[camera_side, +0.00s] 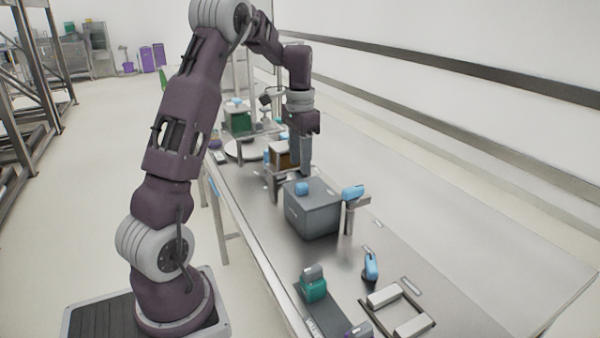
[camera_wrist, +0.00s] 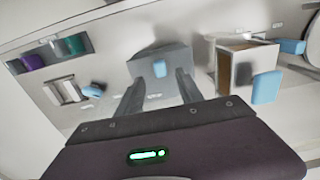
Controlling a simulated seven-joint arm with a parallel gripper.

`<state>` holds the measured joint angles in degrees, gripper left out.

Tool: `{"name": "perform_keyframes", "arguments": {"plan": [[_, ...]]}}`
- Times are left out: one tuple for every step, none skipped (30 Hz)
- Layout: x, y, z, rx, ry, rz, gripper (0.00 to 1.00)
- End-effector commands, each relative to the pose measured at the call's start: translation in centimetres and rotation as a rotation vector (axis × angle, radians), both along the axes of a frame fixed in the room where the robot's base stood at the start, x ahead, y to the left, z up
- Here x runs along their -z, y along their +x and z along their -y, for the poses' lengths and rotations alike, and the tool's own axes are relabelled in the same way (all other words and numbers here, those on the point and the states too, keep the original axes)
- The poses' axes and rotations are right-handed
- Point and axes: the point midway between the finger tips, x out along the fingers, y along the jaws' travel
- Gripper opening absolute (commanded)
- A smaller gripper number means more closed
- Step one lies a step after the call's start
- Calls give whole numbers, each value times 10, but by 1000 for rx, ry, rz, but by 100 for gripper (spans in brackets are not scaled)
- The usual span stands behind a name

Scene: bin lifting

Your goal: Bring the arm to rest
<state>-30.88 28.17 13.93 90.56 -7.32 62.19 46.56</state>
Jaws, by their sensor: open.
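My gripper (camera_side: 305,170) points down above the work table, behind the closed grey bin (camera_side: 312,215) and higher than its top. In the wrist view my gripper (camera_wrist: 158,80) has its two fingers spread apart with nothing between them. The grey bin also shows beyond the fingertips in the wrist view (camera_wrist: 150,88), with a blue piece (camera_wrist: 160,68) on it. The bin stands on the table, and the fingers look clear of it. My arm is bent over the table from its base at the left.
A brown-and-white box (camera_wrist: 231,72) stands close beside the grey bin. A blue part on a stand (camera_side: 353,192), another blue part (camera_side: 371,267), a green part (camera_side: 313,286) and a light frame (camera_side: 384,296) are nearer the front. The table's right side (camera_side: 480,240) is clear.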

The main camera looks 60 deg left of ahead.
Motion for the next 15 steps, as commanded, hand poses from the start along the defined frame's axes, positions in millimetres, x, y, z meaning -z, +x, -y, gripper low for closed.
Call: {"name": "perform_keyframes", "arguments": {"plan": [[-2,0,0,0,1,1,44],[-3,0,0,0,1,1,44],[-3,0,0,0,1,0,44],[-3,0,0,0,1,0,44],[-3,0,0,0,1,0,44],[-3,0,0,0,1,0,44],[-3,0,0,0,0,0,44],[-3,0,0,0,0,0,44],[-3,0,0,0,0,0,44],[-3,0,0,0,0,0,44],[-3,0,0,0,0,0,44],[-3,0,1,0,0,1,44],[-6,0,4,1,1,5,44],[-10,0,10,1,3,13,44],[-21,-1,23,1,7,32,44]]}}
